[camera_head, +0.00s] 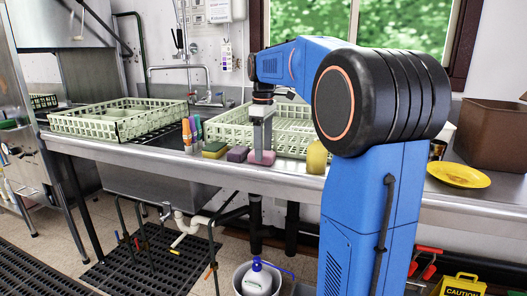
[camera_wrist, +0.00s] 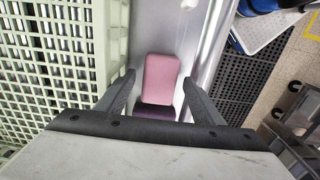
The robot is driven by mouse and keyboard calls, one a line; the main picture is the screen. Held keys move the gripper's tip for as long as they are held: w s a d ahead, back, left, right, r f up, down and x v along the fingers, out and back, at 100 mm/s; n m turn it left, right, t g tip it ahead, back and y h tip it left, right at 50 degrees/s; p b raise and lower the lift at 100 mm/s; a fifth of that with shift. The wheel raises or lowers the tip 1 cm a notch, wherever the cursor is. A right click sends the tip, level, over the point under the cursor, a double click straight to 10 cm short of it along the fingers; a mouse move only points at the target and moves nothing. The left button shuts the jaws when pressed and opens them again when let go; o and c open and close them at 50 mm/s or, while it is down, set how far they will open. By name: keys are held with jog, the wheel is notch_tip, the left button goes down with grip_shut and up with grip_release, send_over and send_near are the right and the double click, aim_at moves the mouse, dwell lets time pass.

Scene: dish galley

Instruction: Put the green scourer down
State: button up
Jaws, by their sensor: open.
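A green-and-yellow scourer (camera_head: 214,150) lies on the steel counter at the left end of a short row of blocks. A dark purple block (camera_head: 237,154) lies to its right, and a pink block (camera_head: 262,158) is right of that. My gripper (camera_head: 262,148) points down at the pink block. In the wrist view my open jaws (camera_wrist: 159,79) have the pink block (camera_wrist: 161,77) between and just beyond their tips, with the purple block (camera_wrist: 154,112) nearer the palm side. A gap shows on both sides, so nothing appears gripped. The green scourer is not visible in the wrist view.
A pale green dish rack (camera_head: 118,120) stands on the left of the counter (camera_head: 130,152), and another (camera_head: 225,128) stands behind the blocks. Upright marker-like bottles (camera_head: 191,132) are left of the scourer. A yellow bottle (camera_head: 316,158) and yellow plate (camera_head: 457,175) are to the right.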

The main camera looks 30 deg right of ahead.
notch_tip(320, 180, up, 11)
jog(key=s+a+f+m+t, duration=0.1)
jog(key=s+a+f+m, duration=0.1)
jog(key=s+a+f, duration=0.45)
jog(key=s+a+f+m+t, duration=0.15)
jog(key=s+a+f, duration=0.25)
jog(key=s, duration=0.5)
jog(key=s+a+f+m+t, duration=0.1)
jog(key=s+a+f+m, duration=0.1)
jog(key=s+f, duration=0.5)
jog(key=s+a+f+m+t, duration=0.1)
jog(key=s+a+f+m, duration=0.1)
jog(key=s+f, duration=0.5)
notch_tip(320, 180, down, 4)
jog(key=shift+s+a+f, duration=0.1)
jog(key=shift+s+a, duration=0.15)
jog(key=shift+a, duration=0.5)
